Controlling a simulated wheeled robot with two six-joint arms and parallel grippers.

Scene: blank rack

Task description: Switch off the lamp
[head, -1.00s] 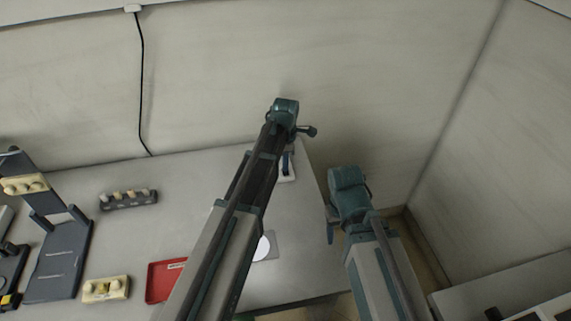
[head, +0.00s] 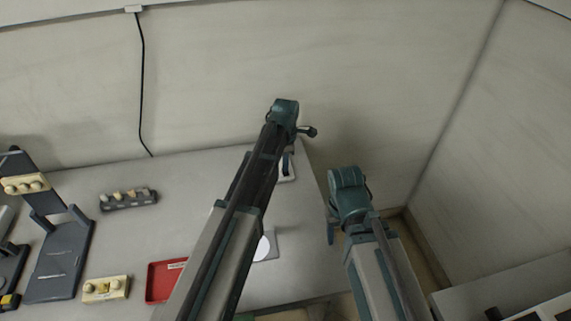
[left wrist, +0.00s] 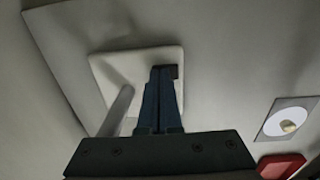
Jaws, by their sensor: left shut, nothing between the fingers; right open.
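The lamp's white square base (left wrist: 105,72) stands near the table's far right corner, with a pale round post (left wrist: 118,108) rising from it. A dark switch patch (left wrist: 173,71) shows on the base beside the post. My left gripper (left wrist: 164,72) is shut and empty, its blue fingertips pointing down at the switch. They look touching or very close; I cannot tell which. In the head view, my left gripper (head: 287,168) is over the base (head: 288,177), which my arm partly hides. The lamp's head cannot be made out. My right gripper (head: 331,228) is open and empty, off the table's right edge.
A grey square with a white disc (head: 264,247) and a red tray (head: 164,281) lie on the table (head: 180,220). A dark rack (head: 128,199), a cream block (head: 106,289) and a dark stand (head: 62,260) are at left. Walls close in behind and right.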

